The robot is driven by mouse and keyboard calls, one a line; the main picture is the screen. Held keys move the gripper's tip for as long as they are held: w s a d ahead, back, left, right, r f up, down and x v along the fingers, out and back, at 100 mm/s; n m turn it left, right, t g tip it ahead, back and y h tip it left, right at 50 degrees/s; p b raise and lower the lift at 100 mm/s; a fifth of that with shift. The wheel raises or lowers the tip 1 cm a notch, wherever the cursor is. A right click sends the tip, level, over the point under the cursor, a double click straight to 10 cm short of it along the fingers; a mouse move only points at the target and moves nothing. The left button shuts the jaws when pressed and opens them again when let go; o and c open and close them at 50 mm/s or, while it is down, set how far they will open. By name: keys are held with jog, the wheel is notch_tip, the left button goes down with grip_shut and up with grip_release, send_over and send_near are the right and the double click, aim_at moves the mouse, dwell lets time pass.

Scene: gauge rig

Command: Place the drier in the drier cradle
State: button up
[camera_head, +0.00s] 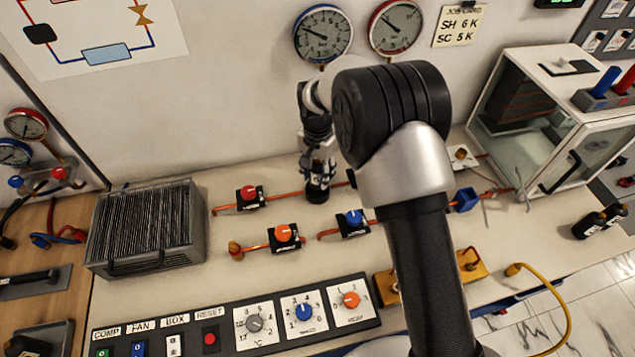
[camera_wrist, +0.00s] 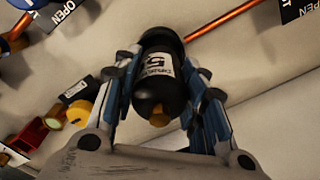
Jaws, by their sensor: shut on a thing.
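The drier (camera_wrist: 160,88) is a black cylinder with a pale label and a brass end, seen in the wrist view. My gripper (camera_wrist: 164,72) is shut on it, with fingers on both sides. In the head view my gripper (camera_head: 318,168) points down over the bench, and the dark drier (camera_head: 317,190) shows at its fingertips, close to the copper pipe. I cannot tell whether the drier touches anything below. The drier cradle is not clearly visible; my gripper and arm cover part of the pipe line.
Valves with a red knob (camera_head: 248,194), an orange knob (camera_head: 283,233) and a blue knob (camera_head: 354,218) stand close by. A finned condenser (camera_head: 148,230) is at left, a glass-sided box (camera_head: 545,125) at right. Two gauges (camera_head: 322,34) hang behind. A control panel (camera_head: 235,330) lies in front.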

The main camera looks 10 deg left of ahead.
aim_at(318, 186)
notch_tip(318, 186, down, 4)
jog(key=shift+f+b, duration=0.1)
jog(key=shift+b, duration=0.35)
jog(key=shift+f, duration=0.1)
jog(key=shift+s+d+f+b, duration=0.1)
jog(key=shift+s+f+b, duration=0.15)
jog(key=shift+f+b, duration=0.15)
jog(key=o, duration=1.2)
jog(key=shift+f, duration=0.25)
